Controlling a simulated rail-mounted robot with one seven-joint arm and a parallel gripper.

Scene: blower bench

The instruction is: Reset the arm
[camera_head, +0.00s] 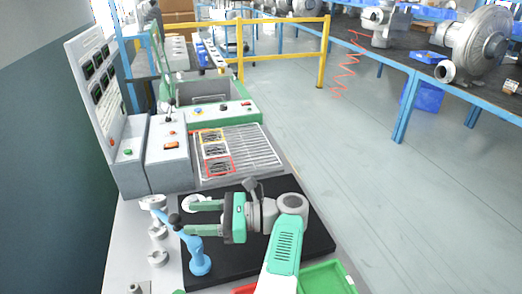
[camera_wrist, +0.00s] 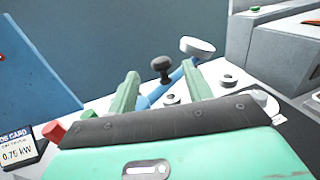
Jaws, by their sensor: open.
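My gripper (camera_head: 188,218) is open, with its two green fingers pointing left above the black mat (camera_head: 310,225). It also shows in the wrist view (camera_wrist: 161,72), and I see nothing gripped between the fingers. A white round part (camera_head: 197,201) lies by the far finger, partly covered.
Grey control boxes (camera_head: 168,158) and an upright gauge panel (camera_head: 98,75) stand at the left. A slatted rack (camera_head: 255,150) lies beyond the mat. Several small pale parts (camera_head: 158,257) stand left of it. A green tray (camera_head: 325,279) is at the near right. Open floor extends right.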

